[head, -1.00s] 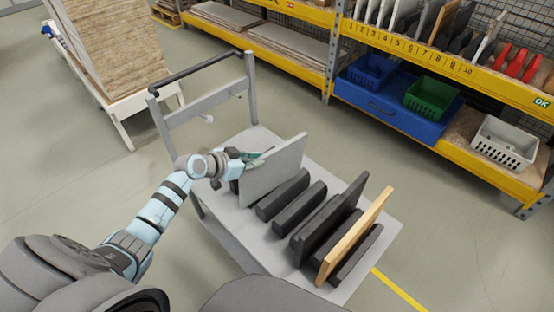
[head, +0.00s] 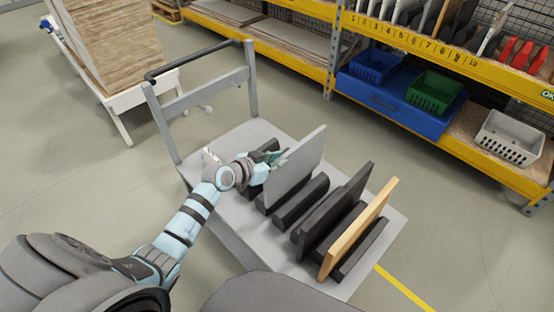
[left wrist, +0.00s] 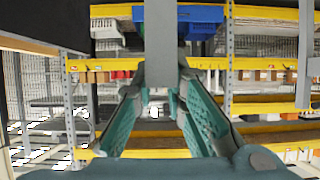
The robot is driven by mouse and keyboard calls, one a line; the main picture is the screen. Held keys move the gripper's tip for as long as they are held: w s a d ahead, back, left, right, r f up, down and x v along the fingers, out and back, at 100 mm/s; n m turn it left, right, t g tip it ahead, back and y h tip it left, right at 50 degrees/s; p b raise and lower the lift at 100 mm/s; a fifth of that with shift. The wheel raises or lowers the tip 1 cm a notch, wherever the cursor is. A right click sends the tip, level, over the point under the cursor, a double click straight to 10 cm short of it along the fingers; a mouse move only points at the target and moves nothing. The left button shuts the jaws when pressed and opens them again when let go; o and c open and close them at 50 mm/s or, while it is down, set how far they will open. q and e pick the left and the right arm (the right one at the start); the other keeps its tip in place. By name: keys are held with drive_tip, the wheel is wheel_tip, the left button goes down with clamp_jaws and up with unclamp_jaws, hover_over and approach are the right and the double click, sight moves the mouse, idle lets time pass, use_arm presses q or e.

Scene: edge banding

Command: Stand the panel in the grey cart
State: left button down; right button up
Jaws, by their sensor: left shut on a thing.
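A light grey panel (head: 296,168) stands nearly upright over the grey cart (head: 232,222), among its black bars. My left gripper (head: 277,160) is shut on the panel's upper left part. In the left wrist view the panel (left wrist: 160,40) shows edge-on between the fingers of my left gripper (left wrist: 162,98). One black bar (head: 300,204) lies just right of the panel. Another black bar (head: 262,150) is partly hidden behind the gripper. I cannot tell whether the panel's lower edge touches the cart deck. My right gripper is not in view.
A dark panel (head: 336,212) and a wooden panel (head: 360,228) stand farther right on the cart. The cart's handle frame (head: 205,95) rises at its far left end. A yellow shelf with blue (head: 376,66), green (head: 433,90) and white bins (head: 508,138) stands behind.

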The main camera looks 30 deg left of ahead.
sight(277, 178)
use_arm(q)
wheel_tip(277, 178, down, 8)
drive_tip(key=b, duration=0.7)
drive_tip(key=shift+f, duration=0.15)
drive_tip(key=c, duration=1.5)
unclamp_jaws()
drive_tip(key=shift+c, duration=0.2)
